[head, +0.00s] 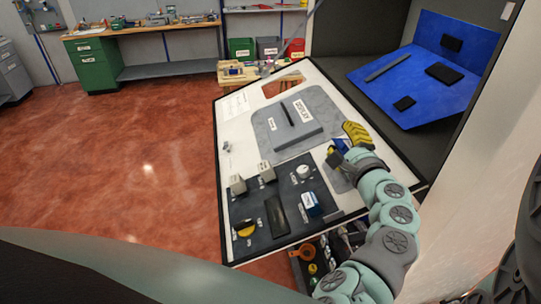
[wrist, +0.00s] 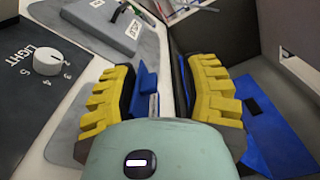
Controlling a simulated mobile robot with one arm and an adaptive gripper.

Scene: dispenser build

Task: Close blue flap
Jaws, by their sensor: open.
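A small blue flap (head: 341,146) stands up from the right side of the sloping white panel, by my gripper. In the wrist view the blue flap (wrist: 147,79) shows between my two yellow-padded fingers, nearer the left one. My gripper (head: 347,144) is open, with its fingers spread on either side of the flap; the wrist view also shows my gripper (wrist: 163,70). I cannot tell whether a finger touches the flap. The flap's lower part and what lies beneath it are largely hidden by my gripper.
A grey display block (head: 299,139) lies left of my gripper. A black control plate (head: 262,222) with a white knob (head: 304,171), switches and a blue-white part (head: 312,204) is nearer. A large blue board (head: 405,84) with black pieces lies in the dark recess at right.

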